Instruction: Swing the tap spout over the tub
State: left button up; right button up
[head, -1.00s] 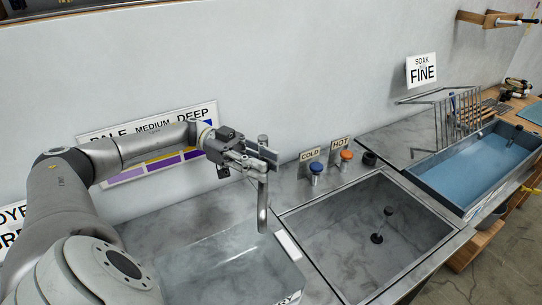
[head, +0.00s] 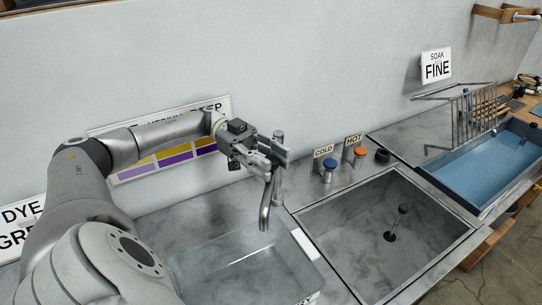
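The metal tap spout (head: 265,208) hangs down from the tap post (head: 278,185) behind the tub, its curved tip above the tub's back right part. The clear tub (head: 225,267) stands on the counter at the lower middle, left of the sink. My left gripper (head: 270,160) is at the top of the spout, beside the post. Its fingers overlap the spout in this view, and I cannot tell whether they grip it or only touch it. My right gripper is not in view.
The grey sink (head: 345,238) with a dark drain plug (head: 391,236) lies right of the tub. A blue tray (head: 485,170) and wire rack (head: 474,115) are farther right.

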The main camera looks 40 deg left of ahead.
pick_arm(q)
jog(key=shift+o, duration=0.7)
jog(key=shift+s, duration=0.1)
notch_tip(320, 180, up, 10)
dwell(0.5)
